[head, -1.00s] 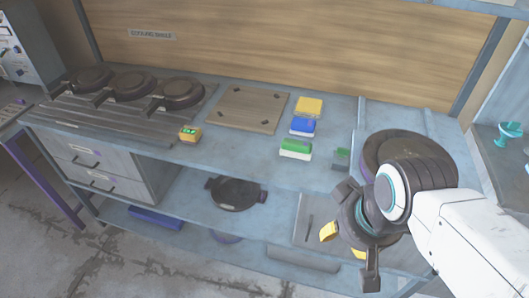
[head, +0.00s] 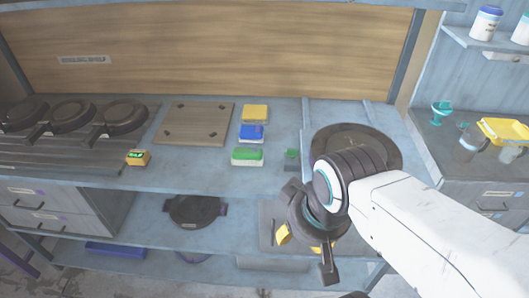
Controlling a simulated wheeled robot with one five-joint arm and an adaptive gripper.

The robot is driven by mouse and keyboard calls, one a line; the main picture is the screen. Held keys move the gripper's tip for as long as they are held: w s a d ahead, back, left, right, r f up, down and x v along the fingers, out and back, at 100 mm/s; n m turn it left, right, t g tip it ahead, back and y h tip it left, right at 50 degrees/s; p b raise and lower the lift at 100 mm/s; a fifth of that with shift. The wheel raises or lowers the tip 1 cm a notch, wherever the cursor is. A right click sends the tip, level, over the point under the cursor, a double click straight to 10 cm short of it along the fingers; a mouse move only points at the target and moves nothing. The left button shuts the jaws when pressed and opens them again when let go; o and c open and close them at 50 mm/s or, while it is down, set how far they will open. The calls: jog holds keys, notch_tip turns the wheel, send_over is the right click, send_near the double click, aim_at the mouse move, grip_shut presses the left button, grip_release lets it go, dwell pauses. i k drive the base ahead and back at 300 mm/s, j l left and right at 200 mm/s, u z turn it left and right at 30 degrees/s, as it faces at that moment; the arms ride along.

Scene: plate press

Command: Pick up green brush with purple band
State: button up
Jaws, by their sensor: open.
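A green block-shaped item with a pale lower part (head: 248,156), possibly the green brush, lies on the bench top in front of a blue one and a yellow one. A smaller green item (head: 291,154) sits to its right on a dark holder. I cannot make out a purple band on either. My gripper (head: 301,243) is open and empty, with its fingers spread. In the picture it is below and right of both green items, apart from them, over the bench's lower front.
Blue (head: 252,132) and yellow (head: 255,114) blocks lie behind the green one. A wooden board (head: 193,123) and dark round presses (head: 119,116) are left. A round dark plate (head: 365,141) is partly behind my arm. A side counter at right holds a yellow tray (head: 504,132).

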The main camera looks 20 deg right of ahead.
aim_at(240, 155)
jog(key=i+j+u, duration=0.15)
jog(key=u, duration=0.25)
jog(key=i+j+u, duration=0.15)
jog(key=u, duration=0.3)
jog(key=i+u, duration=0.15)
jog(key=u, duration=0.25)
jog(key=i+u, duration=0.2)
jog(key=u, duration=0.25)
jog(key=i+u, duration=0.15)
jog(key=u, duration=0.25)
